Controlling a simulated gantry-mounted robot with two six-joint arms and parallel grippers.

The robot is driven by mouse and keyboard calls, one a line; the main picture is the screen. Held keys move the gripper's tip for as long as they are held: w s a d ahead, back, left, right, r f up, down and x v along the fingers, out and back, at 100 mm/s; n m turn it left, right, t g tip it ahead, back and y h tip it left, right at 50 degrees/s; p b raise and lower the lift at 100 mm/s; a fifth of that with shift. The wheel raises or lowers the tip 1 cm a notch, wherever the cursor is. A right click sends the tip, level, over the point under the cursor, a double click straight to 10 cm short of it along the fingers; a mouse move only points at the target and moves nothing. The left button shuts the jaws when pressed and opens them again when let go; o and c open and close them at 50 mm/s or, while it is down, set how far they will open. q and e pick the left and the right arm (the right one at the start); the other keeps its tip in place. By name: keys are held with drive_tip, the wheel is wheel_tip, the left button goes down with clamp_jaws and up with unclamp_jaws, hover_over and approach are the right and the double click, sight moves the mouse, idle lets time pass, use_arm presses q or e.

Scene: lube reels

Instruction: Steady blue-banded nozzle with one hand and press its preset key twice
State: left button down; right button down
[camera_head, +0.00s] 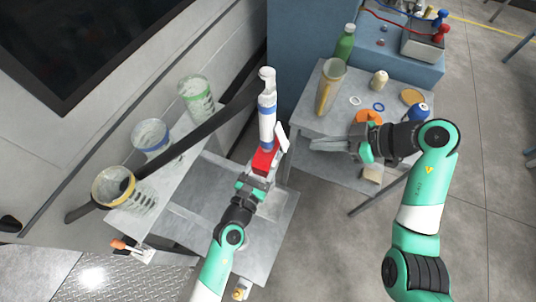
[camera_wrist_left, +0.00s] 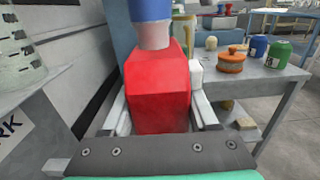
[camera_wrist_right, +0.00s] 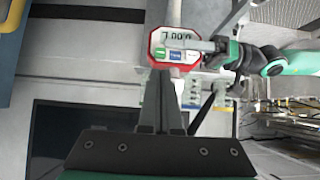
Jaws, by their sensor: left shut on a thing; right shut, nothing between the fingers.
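The blue-banded nozzle (camera_head: 267,110) stands near the middle of the head view, white above with a blue band and a red body. My left gripper (camera_head: 257,178) is shut on the red body (camera_wrist_left: 158,95) from below. In the right wrist view the red-framed panel (camera_wrist_right: 158,63) faces me, with a small display, a green key (camera_wrist_right: 160,53) and a blue key (camera_wrist_right: 176,56). My right gripper (camera_head: 314,144) is shut and empty, pointing left toward the nozzle. Its fingertips (camera_wrist_right: 161,76) show just below the panel; I cannot tell whether they touch it.
A shelf at left carries three clear containers with green (camera_head: 195,97), blue (camera_head: 151,138) and yellow (camera_head: 113,185) bands. A table at right holds a green bottle (camera_head: 345,43), a yellowish jug (camera_head: 329,88), an orange pot (camera_head: 368,117) and small rings. Black hoses hang behind the nozzle.

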drive_tip(key=w+r+m+t+y, duration=0.4)
drive_tip(key=w+r+t, duration=0.2)
drive_tip(key=r+t, duration=0.35)
drive_tip(key=s+d+f+m+t+h, duration=0.1)
drive_tip(key=s+f+m+t+h, duration=0.1)
drive_tip(key=f+m, duration=0.4)
drive_tip(key=s+d+f+m+t+h, duration=0.2)
drive_tip(key=s+f+m+h, duration=0.2)
drive_tip(key=f, duration=0.7)
drive_tip(key=s+m, duration=0.2)
drive_tip(key=s, duration=0.1)
drive_tip(key=shift+d+f+h, duration=0.2)
drive_tip(key=shift+f+h, duration=0.05)
drive_tip(key=shift+h, duration=0.05)
drive_tip(key=shift+w+t, duration=0.1)
drive_tip(key=shift+t, duration=0.15)
drive_tip(key=w+a, duration=0.3)
drive_tip(key=a, duration=0.5)
drive_tip(key=shift+w, duration=0.3)
drive_tip(key=shift+a, duration=0.15)
